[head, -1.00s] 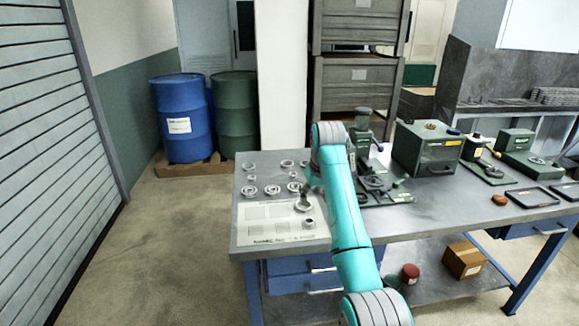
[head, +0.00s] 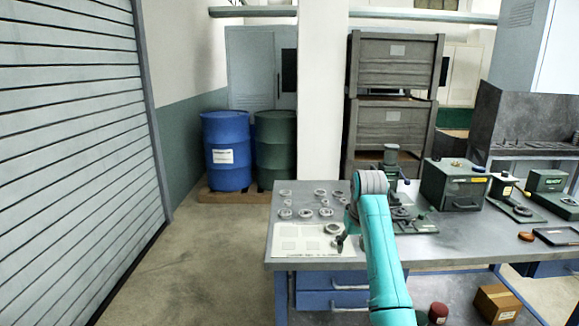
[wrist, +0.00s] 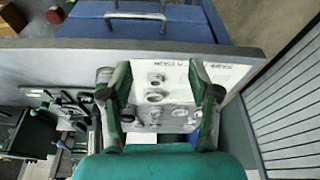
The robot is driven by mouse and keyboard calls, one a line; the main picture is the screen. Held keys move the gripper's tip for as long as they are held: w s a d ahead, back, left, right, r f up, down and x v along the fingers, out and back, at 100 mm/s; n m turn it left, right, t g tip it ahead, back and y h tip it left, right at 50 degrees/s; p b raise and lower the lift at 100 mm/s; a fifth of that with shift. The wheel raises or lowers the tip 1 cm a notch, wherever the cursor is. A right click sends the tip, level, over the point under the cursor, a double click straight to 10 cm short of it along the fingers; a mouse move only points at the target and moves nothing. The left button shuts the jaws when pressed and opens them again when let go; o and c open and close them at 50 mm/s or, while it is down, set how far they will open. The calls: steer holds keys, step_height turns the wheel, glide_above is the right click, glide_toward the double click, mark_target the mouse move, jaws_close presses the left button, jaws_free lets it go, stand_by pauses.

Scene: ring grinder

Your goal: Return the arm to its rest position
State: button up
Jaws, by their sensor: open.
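My arm (head: 382,262) reaches from the bottom of the head view to the left part of the workbench. My gripper (head: 342,243) hangs from its end, pointing down above the pale printed sheet (head: 300,244). In the wrist view my gripper (wrist: 158,93) has its two fingers spread wide, with nothing held between them. Metal rings (wrist: 155,97) show on the bench beyond the fingers, apart from them. In the head view one ring (head: 333,228) lies at the sheet's upper right edge, close to the gripper. Part of the bench is hidden behind my arm.
Several rings (head: 305,213) lie on the workbench (head: 455,244) behind the sheet. Dark green fixtures, including a box-shaped machine (head: 455,185), stand right of my arm. Blue drawers (head: 335,281) are under the bench. The floor (head: 200,270) left of the bench is clear.

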steer(key=s+f+t, duration=0.1)
steer(key=s+f, duration=0.3)
steer(key=f, duration=0.8)
steer(key=s+f+t, duration=0.1)
steer(key=s+f, duration=0.3)
steer(key=f, duration=0.8)
steer(key=s+f+t, duration=0.2)
steer(key=s+f, duration=0.5)
steer(key=s, duration=0.2)
steer(key=s+f+t, duration=0.1)
steer(key=s+f, duration=0.5)
steer(key=s, duration=0.4)
steer(key=s+r+m+t, duration=0.1)
steer(key=s+r+t, duration=0.1)
steer(key=s, duration=1)
steer(key=s+r+t, duration=0.2)
steer(key=s, duration=1)
steer(key=s+r+t, duration=0.2)
steer(key=s+r, duration=1.5)
steer(key=r, duration=0.1)
steer(key=shift+d+r+t, duration=0.25)
steer(key=shift+r+t, duration=0.05)
steer(key=shift+r, duration=0.1)
